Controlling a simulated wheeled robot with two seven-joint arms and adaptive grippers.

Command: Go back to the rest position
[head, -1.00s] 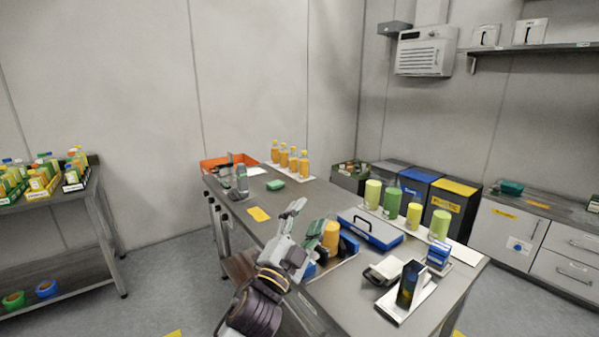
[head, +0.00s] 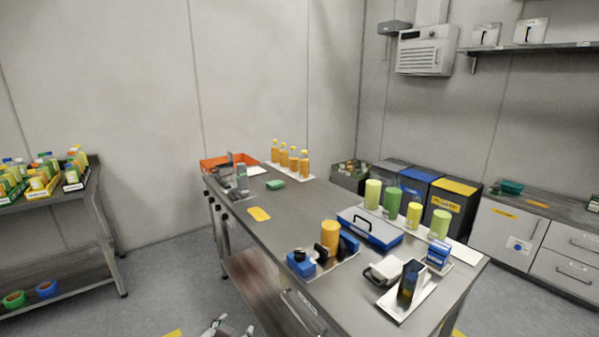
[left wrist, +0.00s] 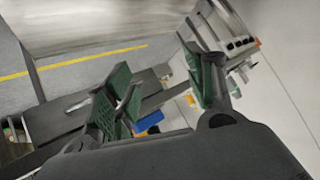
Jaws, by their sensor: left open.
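My left gripper (head: 228,328) shows only as grey fingertips at the bottom edge of the head view, low in front of the table (head: 205,212) and clear of it. In the left wrist view, its two fingers with green pads (left wrist: 162,92) stand apart with nothing held between them. The rest of the left arm is out of the head view. My right gripper is in neither view.
On the table stand an orange cylinder (head: 330,236) in a blue fixture (head: 301,264), a blue case (head: 370,229), green and yellow cylinders (head: 393,203), orange bottles (head: 293,158) and a red-orange tray (head: 213,164). A shelf rack (head: 88,232) stands left. Floor between is free.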

